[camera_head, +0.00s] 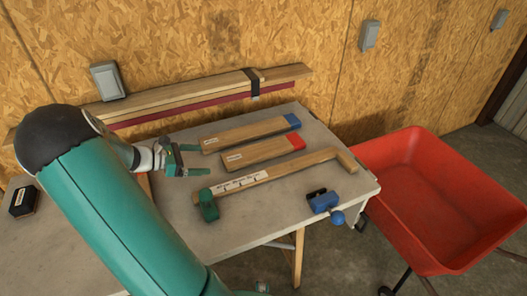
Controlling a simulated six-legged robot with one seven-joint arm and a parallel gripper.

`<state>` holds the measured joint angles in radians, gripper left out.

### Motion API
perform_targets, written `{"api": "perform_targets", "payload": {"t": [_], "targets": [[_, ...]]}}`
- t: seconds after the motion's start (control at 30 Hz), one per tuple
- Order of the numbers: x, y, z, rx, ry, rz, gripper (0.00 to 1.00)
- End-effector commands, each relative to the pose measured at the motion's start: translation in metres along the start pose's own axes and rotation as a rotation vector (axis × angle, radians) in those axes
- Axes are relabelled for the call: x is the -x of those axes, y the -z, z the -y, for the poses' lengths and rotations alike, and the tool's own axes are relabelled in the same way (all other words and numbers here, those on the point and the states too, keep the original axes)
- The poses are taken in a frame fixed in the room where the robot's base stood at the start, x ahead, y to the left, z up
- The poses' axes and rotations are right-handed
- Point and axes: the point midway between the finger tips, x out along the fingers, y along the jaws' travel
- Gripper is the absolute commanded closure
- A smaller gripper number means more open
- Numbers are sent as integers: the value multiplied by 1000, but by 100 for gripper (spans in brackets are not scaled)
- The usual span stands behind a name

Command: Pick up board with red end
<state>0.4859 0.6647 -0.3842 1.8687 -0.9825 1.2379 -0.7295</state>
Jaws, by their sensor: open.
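The board with the red end (258,153) lies flat on the grey workbench (285,203), its red end pointing right. Just behind it lies a similar board with a blue end (243,134).
A blue clamp or vise (323,202) sits at the bench's front right edge. A red wheelbarrow (407,165) stands right of the bench. Strapped long planks (190,96) lie along the back wall. A small black box (22,201) is at far left. Bare bench lies in front.

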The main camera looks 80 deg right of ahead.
Motion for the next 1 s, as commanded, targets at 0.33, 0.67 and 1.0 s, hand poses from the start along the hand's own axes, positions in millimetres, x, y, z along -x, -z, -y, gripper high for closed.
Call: {"api": "perform_targets", "payload": {"t": [0.33,0.67,1.0], "targets": [[-66,-1,1,-2,2,-2,6],[-93,-3,0,-2,1,-3,6],[-130,-4,-2,-3,-2,-4,6]]}}
